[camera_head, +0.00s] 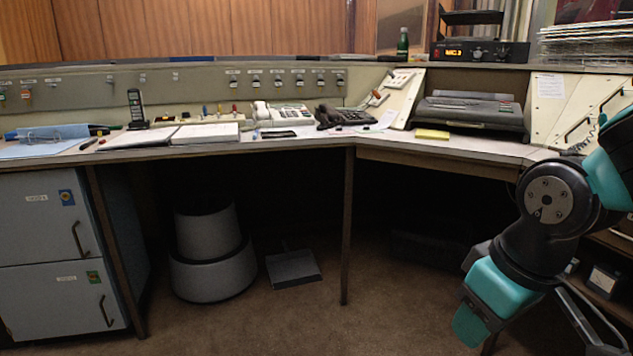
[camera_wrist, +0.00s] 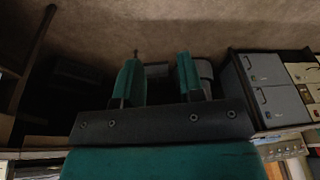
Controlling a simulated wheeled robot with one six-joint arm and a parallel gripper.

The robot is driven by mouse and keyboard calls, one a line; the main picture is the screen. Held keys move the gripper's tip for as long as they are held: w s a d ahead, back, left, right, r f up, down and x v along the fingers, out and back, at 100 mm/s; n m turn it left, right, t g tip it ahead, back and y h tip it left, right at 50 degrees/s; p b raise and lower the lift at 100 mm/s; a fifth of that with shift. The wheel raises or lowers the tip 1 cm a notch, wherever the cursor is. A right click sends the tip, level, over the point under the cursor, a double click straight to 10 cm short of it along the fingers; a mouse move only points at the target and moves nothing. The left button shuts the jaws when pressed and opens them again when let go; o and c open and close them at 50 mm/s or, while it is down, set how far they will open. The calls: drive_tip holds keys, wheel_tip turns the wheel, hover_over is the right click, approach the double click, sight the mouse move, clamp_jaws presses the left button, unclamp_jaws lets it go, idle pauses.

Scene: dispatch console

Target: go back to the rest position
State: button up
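My gripper (camera_wrist: 159,62) is open in the wrist view. Its two teal fingers stand well apart with nothing between them. In the head view my teal and black arm hangs at the right, in front of the desk's right part. The gripper (camera_head: 470,325) points down and left there, below the desk top, and appears clear of the furniture. Its finger opening cannot be made out in that view.
The console desk (camera_head: 300,145) runs across the view, with phones and open binders on it. Below are grey cabinets (camera_head: 50,300), a round step stool (camera_head: 212,277) and a dustpan (camera_head: 292,268). A shelf stands at right, close to my arm. The brown floor (camera_head: 300,325) is free in front.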

drive_tip(key=s+a+r+n+g+y+p, duration=0.1)
drive_tip(key=s+a+r+n+g+y, duration=0.1)
drive_tip(key=s+a+r, duration=0.4)
wheel_tip(320, 180, up, 36)
drive_tip(key=s+p, duration=0.2)
drive_tip(key=p, duration=3.6)
drive_tip(key=shift+y, duration=0.3)
drive_tip(key=shift+s+d, duration=0.1)
drive_tip(key=shift+d, duration=0.05)
